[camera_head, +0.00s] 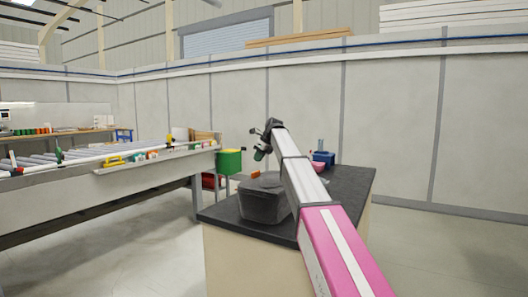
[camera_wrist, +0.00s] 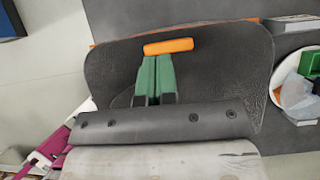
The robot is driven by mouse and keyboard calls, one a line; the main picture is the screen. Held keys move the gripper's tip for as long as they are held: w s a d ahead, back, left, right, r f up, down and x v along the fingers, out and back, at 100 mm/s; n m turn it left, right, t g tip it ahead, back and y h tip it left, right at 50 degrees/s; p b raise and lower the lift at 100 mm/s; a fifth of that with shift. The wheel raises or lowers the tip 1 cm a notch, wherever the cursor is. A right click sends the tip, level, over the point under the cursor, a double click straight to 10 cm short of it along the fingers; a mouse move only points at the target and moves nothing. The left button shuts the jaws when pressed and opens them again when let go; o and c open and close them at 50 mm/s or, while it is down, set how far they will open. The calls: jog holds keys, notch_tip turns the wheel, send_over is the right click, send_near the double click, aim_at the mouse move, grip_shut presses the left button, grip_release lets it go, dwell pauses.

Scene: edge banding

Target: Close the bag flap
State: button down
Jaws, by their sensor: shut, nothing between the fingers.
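A dark grey bag (camera_head: 264,203) stands on the black worktop in the head view. In the wrist view its wide dark flap (camera_wrist: 220,65) with rounded corners spreads out, and an orange tab (camera_wrist: 168,46) sits near its far edge. A dark strip with several rivets (camera_wrist: 160,123) runs across below the flap. My gripper (camera_wrist: 155,62) has green fingers, shut together and empty, over the flap with the tips just short of the orange tab. I cannot tell whether they touch the flap. In the head view my gripper (camera_head: 262,152) appears above the bag.
The black worktop (camera_head: 350,185) carries a blue container (camera_head: 323,159) at its far side. In the wrist view a white bowl (camera_wrist: 281,75) with green and clear pieces stands right of the flap. A green bin (camera_head: 229,161) and a long roller table (camera_head: 100,175) stand to the left.

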jog(key=f, duration=0.1)
jog(key=a+f+h, duration=0.1)
jog(key=w+f, duration=0.1)
jog(key=shift+a+f+g+h, duration=0.25)
jog(key=shift+a+g+h, duration=0.05)
jog(key=shift+g, duration=0.1)
jog(key=shift+s+x, duration=0.1)
jog(key=shift+x, duration=0.5)
jog(key=shift+s+x, duration=0.15)
jog(key=shift+x, duration=0.5)
jog(key=shift+d+f, duration=0.15)
jog(key=shift+f, duration=0.1)
